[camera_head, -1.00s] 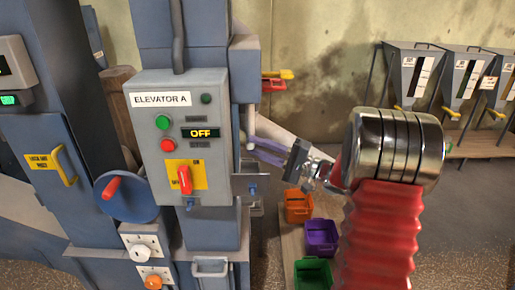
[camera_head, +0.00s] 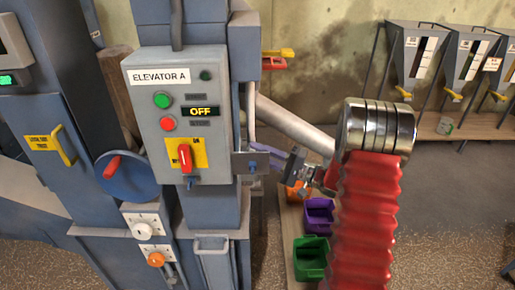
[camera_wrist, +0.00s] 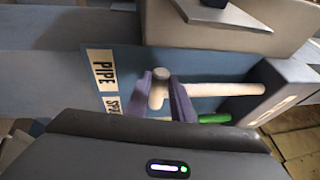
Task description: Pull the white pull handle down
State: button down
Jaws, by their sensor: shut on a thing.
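The white pull handle (camera_wrist: 225,89) shows in the wrist view as a pale round bar, running left from a dark bracket to a round end. My gripper (camera_wrist: 169,97) has its two purple fingers shut around the bar near that round end. In the head view my gripper (camera_head: 263,156) is just right of the control box's lower edge. The white handle cannot be made out there, partly hidden by the fingers and the machine.
A green bar (camera_wrist: 214,118) lies beside the white one, near a "PIPE" label (camera_wrist: 103,68). The control box (camera_head: 180,115) reads OFF and has a red switch (camera_head: 185,157). A grey slanted pipe (camera_head: 296,125) is behind my gripper. Purple (camera_head: 319,215) and green (camera_head: 311,258) bins stand below.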

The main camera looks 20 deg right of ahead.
jog(key=shift+s+f, duration=0.1)
jog(key=shift+f, duration=0.35)
jog(key=c, duration=1.8)
grip_release()
jog(key=shift+f, duration=0.1)
jog(key=shift+c, duration=0.2)
jog(key=o, duration=0.3)
jog(key=shift+r, duration=0.2)
jog(key=shift+d, duration=0.1)
jog(key=v, duration=1.3)
jog(key=shift+s, duration=0.3)
jog(key=shift+d+f+m, duration=0.15)
jog(key=shift+f+m, duration=0.05)
jog(key=shift+m, duration=0.1)
